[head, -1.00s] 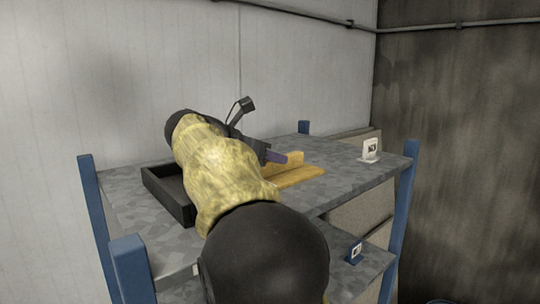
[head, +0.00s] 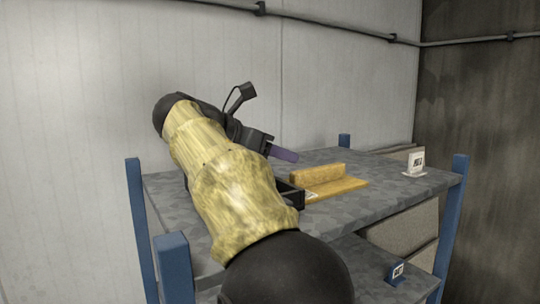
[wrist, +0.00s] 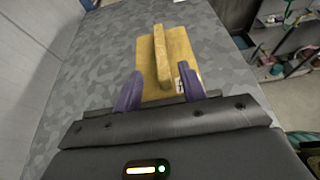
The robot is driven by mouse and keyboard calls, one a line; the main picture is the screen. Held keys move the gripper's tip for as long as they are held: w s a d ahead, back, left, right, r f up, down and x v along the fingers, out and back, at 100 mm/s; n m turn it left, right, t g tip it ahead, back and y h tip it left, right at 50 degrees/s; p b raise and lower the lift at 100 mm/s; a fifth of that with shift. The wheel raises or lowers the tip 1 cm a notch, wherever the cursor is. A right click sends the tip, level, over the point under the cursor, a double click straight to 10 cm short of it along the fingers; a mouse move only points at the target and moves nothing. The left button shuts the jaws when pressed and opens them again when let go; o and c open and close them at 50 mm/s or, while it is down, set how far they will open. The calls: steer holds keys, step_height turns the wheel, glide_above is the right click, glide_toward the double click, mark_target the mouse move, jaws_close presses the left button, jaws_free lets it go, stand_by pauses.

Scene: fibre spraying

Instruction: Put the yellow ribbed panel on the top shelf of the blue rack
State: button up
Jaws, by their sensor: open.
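The yellow ribbed panel (head: 336,186) lies flat on the top shelf (head: 400,184) of the blue rack (head: 451,225), its raised rib pointing up. In the wrist view the panel (wrist: 180,50) lies just ahead of my gripper (wrist: 167,93). In the head view my gripper (head: 284,153) is above the shelf, left of the panel, partly hidden by my arm.
A white label stand (head: 414,164) is at the right. A lower shelf holds a blue tag (head: 396,273). The wall is close behind.

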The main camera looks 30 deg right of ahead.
steer(key=shift+v, duration=1.05)
steer(key=shift+c, duration=0.6)
steer(key=shift+a, duration=0.1)
